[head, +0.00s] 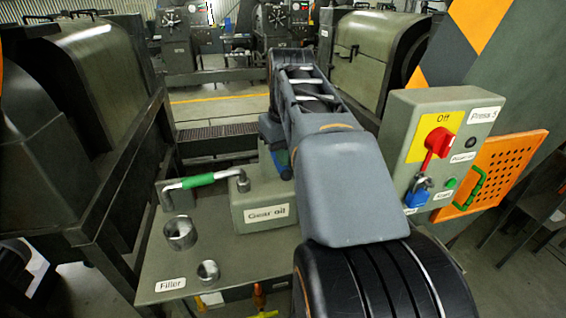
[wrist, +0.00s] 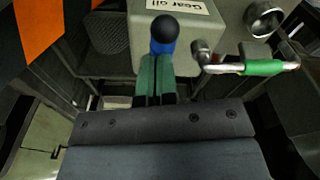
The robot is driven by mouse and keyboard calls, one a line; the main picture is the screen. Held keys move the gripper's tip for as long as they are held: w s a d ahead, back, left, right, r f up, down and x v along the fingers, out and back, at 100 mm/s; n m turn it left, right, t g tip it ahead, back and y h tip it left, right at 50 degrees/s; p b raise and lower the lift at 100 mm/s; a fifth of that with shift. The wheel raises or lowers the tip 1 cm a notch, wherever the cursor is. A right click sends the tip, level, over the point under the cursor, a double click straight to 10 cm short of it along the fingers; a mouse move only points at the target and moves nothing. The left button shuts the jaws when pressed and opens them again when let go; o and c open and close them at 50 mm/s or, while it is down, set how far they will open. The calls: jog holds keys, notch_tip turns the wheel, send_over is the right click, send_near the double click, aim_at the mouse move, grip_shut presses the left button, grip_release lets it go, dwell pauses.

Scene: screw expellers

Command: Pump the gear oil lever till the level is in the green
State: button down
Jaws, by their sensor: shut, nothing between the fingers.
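The grey gear oil box (head: 262,205), labelled "Gear oil", stands on the bench and also shows at the top of the wrist view (wrist: 190,30). Its metal lever with a green sleeve (head: 198,180) reaches out to the left from a post on the box; it also shows at right in the wrist view (wrist: 264,68). My gripper (wrist: 160,58) is shut and empty, beside the box and apart from the lever. A rounded blue piece shows at its finger ends; I cannot tell whether it belongs to them. My arm hides part of the box. I cannot make out a level gauge.
Two metal cups, a larger (head: 180,233) and a smaller (head: 208,271), stand on the bench near the "Filler" label (head: 171,284). A control box with a red switch (head: 438,142) and an orange perforated panel (head: 500,165) are at right. Machine housings stand at left.

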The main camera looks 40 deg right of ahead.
aim_at(285, 170)
jog(key=shift+f+b, duration=1.45)
jog(key=shift+f, duration=0.65)
jog(key=shift+s+r, duration=0.1)
jog(key=s, duration=0.2)
jog(key=r, duration=0.1)
jog(key=shift+s+a, duration=0.25)
jog(key=shift+s, duration=0.15)
notch_tip(285, 170, up, 14)
jog(key=s+p, duration=0.1)
jog(key=p, duration=0.1)
jog(key=shift+s+f, duration=0.15)
jog(key=shift+s, duration=0.05)
jog(key=shift+a, duration=0.15)
